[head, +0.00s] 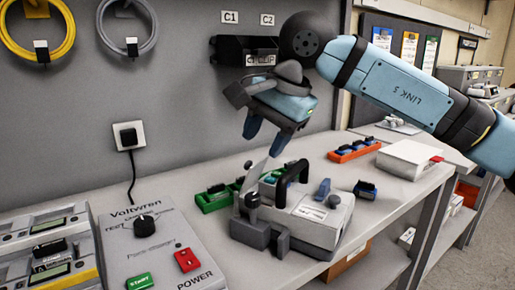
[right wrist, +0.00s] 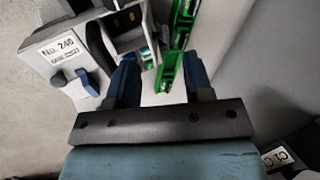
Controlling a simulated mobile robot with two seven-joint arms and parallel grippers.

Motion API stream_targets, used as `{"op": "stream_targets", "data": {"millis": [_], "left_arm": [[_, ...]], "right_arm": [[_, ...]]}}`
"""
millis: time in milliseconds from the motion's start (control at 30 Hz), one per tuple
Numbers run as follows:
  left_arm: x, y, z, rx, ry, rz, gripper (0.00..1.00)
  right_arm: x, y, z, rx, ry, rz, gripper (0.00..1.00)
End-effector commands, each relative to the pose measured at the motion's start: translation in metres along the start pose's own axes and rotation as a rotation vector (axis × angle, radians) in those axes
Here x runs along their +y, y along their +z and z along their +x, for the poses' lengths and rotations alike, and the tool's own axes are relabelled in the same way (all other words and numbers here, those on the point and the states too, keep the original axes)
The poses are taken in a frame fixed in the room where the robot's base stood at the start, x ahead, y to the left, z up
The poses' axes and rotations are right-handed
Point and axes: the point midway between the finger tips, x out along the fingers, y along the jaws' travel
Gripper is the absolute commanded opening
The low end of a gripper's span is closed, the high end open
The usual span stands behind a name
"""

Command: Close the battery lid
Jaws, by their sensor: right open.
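The infusion pump (head: 315,222) is a light grey box with a black carry handle (head: 291,172), standing on the bench. A thin grey flap that looks like the battery lid (head: 254,174) stands raised and tilted at the pump's left end. My right gripper (head: 266,137) is open and empty, pointing down above that flap and apart from it. In the right wrist view its two blue fingers (right wrist: 160,82) are spread, with the pump (right wrist: 65,45) labelled No. 246 at upper left. An open compartment (right wrist: 127,18) shows on the pump. My left gripper is not in view.
A green tray (head: 214,200) lies behind the pump and an orange tray (head: 354,151) at the back right. The Voltwren tester (head: 150,250) stands front left. A white box (head: 408,160) lies right. A black wall bin (head: 245,52) is close behind my right gripper.

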Motion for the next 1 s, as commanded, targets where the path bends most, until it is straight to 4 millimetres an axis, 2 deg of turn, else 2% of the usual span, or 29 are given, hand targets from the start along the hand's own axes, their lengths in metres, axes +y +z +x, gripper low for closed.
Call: {"op": "stream_targets", "data": {"millis": [33, 200, 400, 567, 1000], "left_arm": [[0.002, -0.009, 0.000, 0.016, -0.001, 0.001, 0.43], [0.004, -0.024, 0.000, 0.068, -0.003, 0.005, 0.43], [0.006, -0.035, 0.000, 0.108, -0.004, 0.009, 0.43], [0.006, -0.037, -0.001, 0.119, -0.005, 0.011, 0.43], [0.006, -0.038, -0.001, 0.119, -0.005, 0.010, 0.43]], "right_arm": [[-0.002, 0.000, -0.018, 0.002, -0.002, 0.000, 0.47], [-0.001, 0.000, -0.054, 0.001, -0.002, 0.000, 0.47], [-0.001, 0.000, -0.081, 0.000, -0.001, 0.000, 0.47], [0.000, 0.000, -0.088, 0.000, 0.000, 0.000, 0.47], [0.000, 0.001, -0.088, -0.005, -0.001, 0.001, 0.47]]}}
